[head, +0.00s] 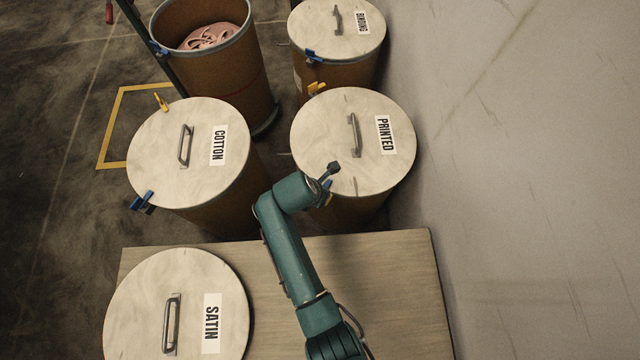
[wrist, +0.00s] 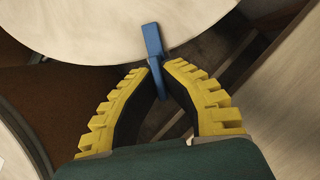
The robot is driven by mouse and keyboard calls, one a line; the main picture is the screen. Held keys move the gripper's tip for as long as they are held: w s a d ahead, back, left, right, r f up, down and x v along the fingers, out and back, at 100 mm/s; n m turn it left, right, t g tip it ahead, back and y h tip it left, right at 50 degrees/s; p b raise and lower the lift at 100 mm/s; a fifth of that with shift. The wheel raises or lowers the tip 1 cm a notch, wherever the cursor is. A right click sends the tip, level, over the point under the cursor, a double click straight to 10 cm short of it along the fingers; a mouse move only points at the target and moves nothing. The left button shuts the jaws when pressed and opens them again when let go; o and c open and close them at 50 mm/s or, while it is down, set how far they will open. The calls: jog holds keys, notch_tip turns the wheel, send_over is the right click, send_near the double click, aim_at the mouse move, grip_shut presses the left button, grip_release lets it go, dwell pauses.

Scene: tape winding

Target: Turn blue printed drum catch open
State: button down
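The printed drum has a pale round lid (head: 345,120) labelled PRINTED, with a grey handle. Its blue catch (head: 327,187) is at the near rim, partly hidden by my arm. In the wrist view the blue catch (wrist: 153,42) stands across the edge of the lid (wrist: 110,25), and its lower end runs down between my fingers. My gripper (wrist: 162,67) has its yellow-ridged fingers drawn together at the tips, one on each side of the catch. They appear to touch it. A yellow catch (head: 316,88) is on the drum's far rim.
The cotton drum (head: 165,140) stands close on the left, with a blue and a yellow catch. The binding drum (head: 310,35) and an open drum (head: 225,85) stand behind. The satin lid (head: 140,300) and a wooden surface (head: 390,270) are in front. A wall (head: 520,150) bounds the right.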

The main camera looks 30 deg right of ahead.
jog(key=m+g+p, duration=0.1)
jog(key=m+p, duration=0.1)
jog(key=m, duration=0.1)
jog(key=m+g, duration=0.1)
jog(key=m, duration=0.1)
jog(key=m+g, duration=0.1)
jog(key=m, duration=0.1)
jog(key=shift+w+f+m, duration=0.1)
jog(key=shift+f+m, duration=0.1)
jog(key=shift+m, duration=0.1)
jog(key=m+g+b, duration=0.1)
jog(key=m+b, duration=0.3)
jog(key=m, duration=0.1)
jog(key=shift+w+f+g, duration=0.15)
jog(key=shift+f+g, duration=0.05)
jog(key=shift+g, duration=0.2)
jog(key=shift+d+r+m+g+y+b, duration=0.1)
jog(key=shift+m+g+y+b, duration=0.25)
jog(key=shift+m+b, duration=0.7)
jog(key=shift+r+m+g+y+b, duration=0.1)
jog(key=shift+m+g+y+b, duration=0.2)
jog(key=shift+m+b, duration=0.75)
jog(key=c, duration=1.2)
grip_release()
jog(key=shift+r, duration=0.1)
